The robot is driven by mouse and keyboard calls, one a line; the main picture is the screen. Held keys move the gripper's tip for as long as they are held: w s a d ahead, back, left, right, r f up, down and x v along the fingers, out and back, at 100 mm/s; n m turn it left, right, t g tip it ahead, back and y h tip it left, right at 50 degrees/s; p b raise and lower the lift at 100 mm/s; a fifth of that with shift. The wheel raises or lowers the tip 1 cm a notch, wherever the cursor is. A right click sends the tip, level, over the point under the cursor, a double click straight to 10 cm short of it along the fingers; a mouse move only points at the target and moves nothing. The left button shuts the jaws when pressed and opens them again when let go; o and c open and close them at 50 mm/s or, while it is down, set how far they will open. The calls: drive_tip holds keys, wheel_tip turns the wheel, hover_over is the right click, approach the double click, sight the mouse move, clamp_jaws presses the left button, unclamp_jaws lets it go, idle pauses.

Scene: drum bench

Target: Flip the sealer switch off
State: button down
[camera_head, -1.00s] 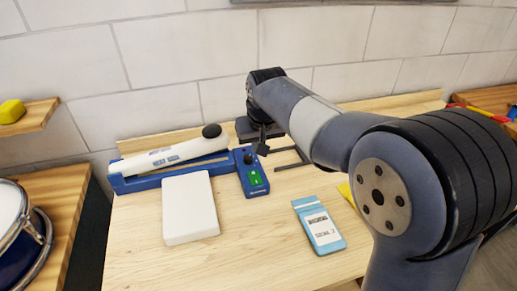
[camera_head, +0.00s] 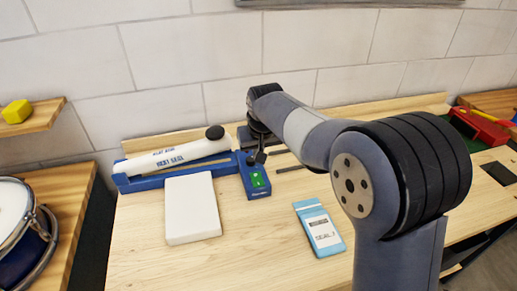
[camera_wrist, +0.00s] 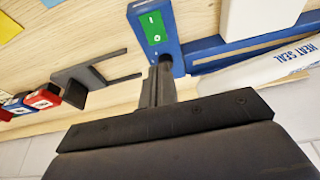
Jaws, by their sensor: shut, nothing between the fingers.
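The heat sealer has a blue base (camera_head: 135,185) and a white arm (camera_head: 175,156) with a black knob, lying nearly flat at the back left. Its blue control box (camera_head: 258,192) is at the right end. The box has a green switch (camera_head: 257,179), which also shows in the wrist view (camera_wrist: 154,28) with I and O marks. Which side is pressed I cannot tell. My gripper (camera_head: 260,157) is shut and empty, pointing down at the back part of the box. In the wrist view its fingertips (camera_wrist: 160,65) are close beside the green switch; contact is unclear.
A white block (camera_head: 192,208) lies in front of the sealer. A blue packet (camera_head: 320,227) lies to the right on the bench. A dark forked bracket (camera_wrist: 85,80) is beside the box. A drum (camera_head: 20,225) stands at left. The front of the bench is clear.

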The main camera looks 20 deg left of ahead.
sight(255, 175)
drive_tip(key=p+x, duration=0.1)
drive_tip(key=x, duration=0.8)
drive_tip(key=shift+s+d+f+p, duration=0.1)
drive_tip(key=shift+s+f+p, duration=0.1)
drive_tip(key=shift+p, duration=0.15)
drive_tip(key=shift+f, duration=0.4)
drive_tip(key=shift+w+f+b, duration=0.1)
drive_tip(key=shift+f+b, duration=0.3)
drive_tip(key=shift+b, duration=0.1)
drive_tip(key=shift+r, duration=0.15)
